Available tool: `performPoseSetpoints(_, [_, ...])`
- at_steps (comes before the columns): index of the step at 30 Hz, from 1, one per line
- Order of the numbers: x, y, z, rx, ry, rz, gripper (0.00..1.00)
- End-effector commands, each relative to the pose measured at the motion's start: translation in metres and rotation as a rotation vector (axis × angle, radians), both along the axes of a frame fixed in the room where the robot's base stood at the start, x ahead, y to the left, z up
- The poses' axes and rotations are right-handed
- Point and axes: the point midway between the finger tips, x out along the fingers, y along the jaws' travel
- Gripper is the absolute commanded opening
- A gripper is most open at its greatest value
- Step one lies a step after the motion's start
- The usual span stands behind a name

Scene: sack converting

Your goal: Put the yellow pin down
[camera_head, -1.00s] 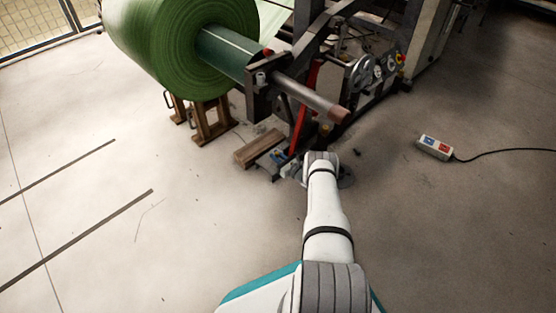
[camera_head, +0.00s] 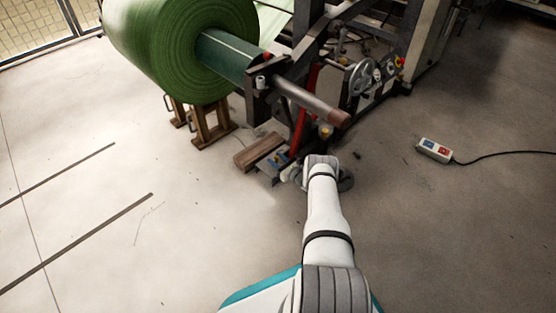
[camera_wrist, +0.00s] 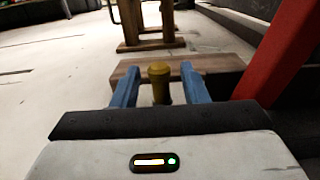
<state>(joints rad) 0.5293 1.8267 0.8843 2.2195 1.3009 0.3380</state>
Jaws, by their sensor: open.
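The yellow pin (camera_wrist: 159,72) stands upright between the blue fingers of my gripper (camera_wrist: 160,84) in the wrist view. It has a rounded, wider head and a darker shaft below. The fingers are open, with a visible gap on each side of the pin. The pin's lower end is hidden behind the gripper body, so I cannot tell what it rests on.
A wooden block (camera_head: 258,151) lies on the floor beside my gripper. A red bar (camera_wrist: 277,55) rises close on the right. The green roll (camera_head: 165,50) and its machine stand beyond. A switch box (camera_head: 434,150) with a cable lies right. Floor at left is clear.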

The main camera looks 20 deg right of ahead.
Motion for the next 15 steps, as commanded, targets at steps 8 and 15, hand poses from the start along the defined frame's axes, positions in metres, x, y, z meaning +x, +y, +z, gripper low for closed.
performPoseSetpoints(8, [-0.052, -0.02, 0.004, 0.003, 0.004, -0.004, 0.4])
performPoseSetpoints(15, [-0.095, -0.034, 0.002, 0.002, 0.003, -0.002, 0.4])
